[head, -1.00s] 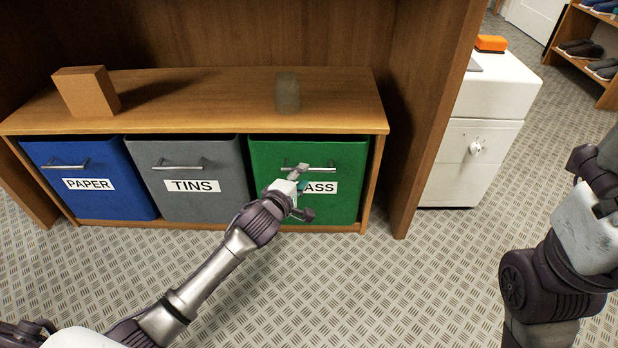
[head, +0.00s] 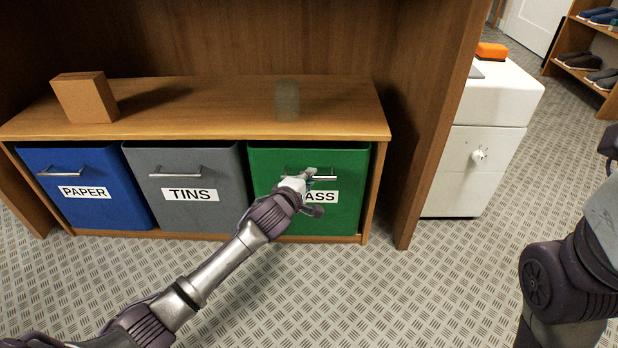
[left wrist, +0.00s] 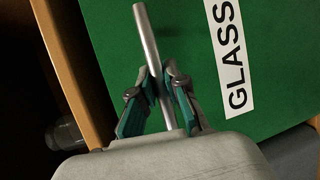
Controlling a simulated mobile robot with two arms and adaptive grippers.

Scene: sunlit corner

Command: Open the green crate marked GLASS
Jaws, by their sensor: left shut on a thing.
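The green crate (head: 340,215) marked GLASS sits at the right end of the low wooden shelf unit, its front in line with the other crates. Its metal bar handle (head: 325,178) is partly hidden by my left gripper (head: 308,190), which also covers the start of the label. In the left wrist view, the handle bar (left wrist: 146,40) runs between the two fingers of my left gripper (left wrist: 158,105), which is shut on it. The GLASS label (left wrist: 230,60) shows sideways on the green front (left wrist: 150,15). My right gripper is out of view; only part of that arm shows at the right edge.
A grey TINS crate (head: 190,215) and a blue PAPER crate (head: 85,208) stand to the left. A brown box (head: 85,98) and a see-through glass (head: 287,100) stand on the shelf top (head: 210,115). A white cabinet (head: 480,150) is at right. The floor (head: 400,300) in front is clear.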

